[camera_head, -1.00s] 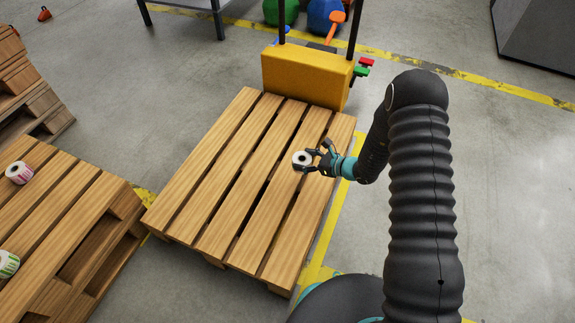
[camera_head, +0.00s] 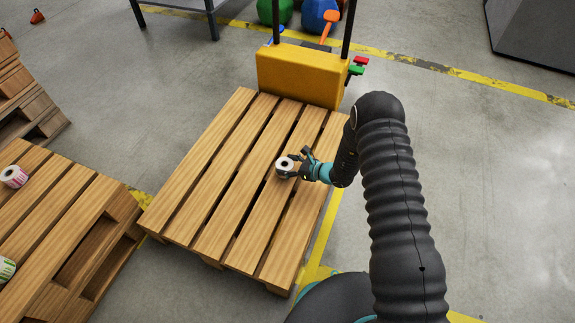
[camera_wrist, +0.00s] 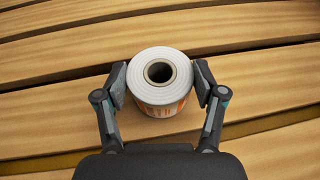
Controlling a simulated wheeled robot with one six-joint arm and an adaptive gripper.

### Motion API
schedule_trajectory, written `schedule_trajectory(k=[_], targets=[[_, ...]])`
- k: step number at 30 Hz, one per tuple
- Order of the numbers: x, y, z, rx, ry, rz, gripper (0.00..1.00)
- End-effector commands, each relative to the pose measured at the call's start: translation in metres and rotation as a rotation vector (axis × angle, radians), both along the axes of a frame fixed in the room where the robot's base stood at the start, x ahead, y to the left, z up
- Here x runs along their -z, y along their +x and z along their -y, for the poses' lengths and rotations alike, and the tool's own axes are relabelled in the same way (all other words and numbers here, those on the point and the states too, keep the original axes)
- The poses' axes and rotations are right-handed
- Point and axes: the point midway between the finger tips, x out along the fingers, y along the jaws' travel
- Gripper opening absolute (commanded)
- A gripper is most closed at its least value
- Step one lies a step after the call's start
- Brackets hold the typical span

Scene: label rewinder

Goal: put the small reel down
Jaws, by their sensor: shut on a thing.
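The small reel (camera_head: 284,164) is white with a dark hollow core and an orange printed label on its side, seen in the wrist view (camera_wrist: 160,101). My gripper (camera_head: 290,166) is shut on it, one finger on each side; the gripper also shows in the wrist view (camera_wrist: 162,88). The reel is upright with its core facing up, over the middle-right boards of the wooden pallet (camera_head: 222,170). I cannot tell whether its underside touches the boards.
A yellow pallet truck (camera_head: 298,75) stands at the pallet's far end. A second pallet stack (camera_head: 75,215) at left carries a pink-labelled reel (camera_head: 14,176) and a green-labelled reel (camera_head: 6,268). The boards left of my gripper are bare.

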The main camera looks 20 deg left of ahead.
Motion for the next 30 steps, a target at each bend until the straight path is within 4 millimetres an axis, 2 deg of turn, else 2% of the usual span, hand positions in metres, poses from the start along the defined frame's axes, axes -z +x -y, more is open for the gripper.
schedule_trajectory(k=[6, 7, 9, 22, 26, 30], targets=[[0.004, 0.000, 0.000, 0.000, 0.000, 0.000, 0.29], [0.003, 0.000, 0.000, 0.000, 0.000, 0.000, 0.77], [0.003, 0.000, 0.000, 0.000, 0.000, 0.000, 0.94], [-0.002, 0.000, 0.000, 0.000, 0.000, 0.000, 0.95], [-0.006, -0.003, 0.015, 0.003, -0.001, -0.002, 0.95], [-0.017, -0.008, 0.040, 0.004, 0.000, -0.001, 0.95]])
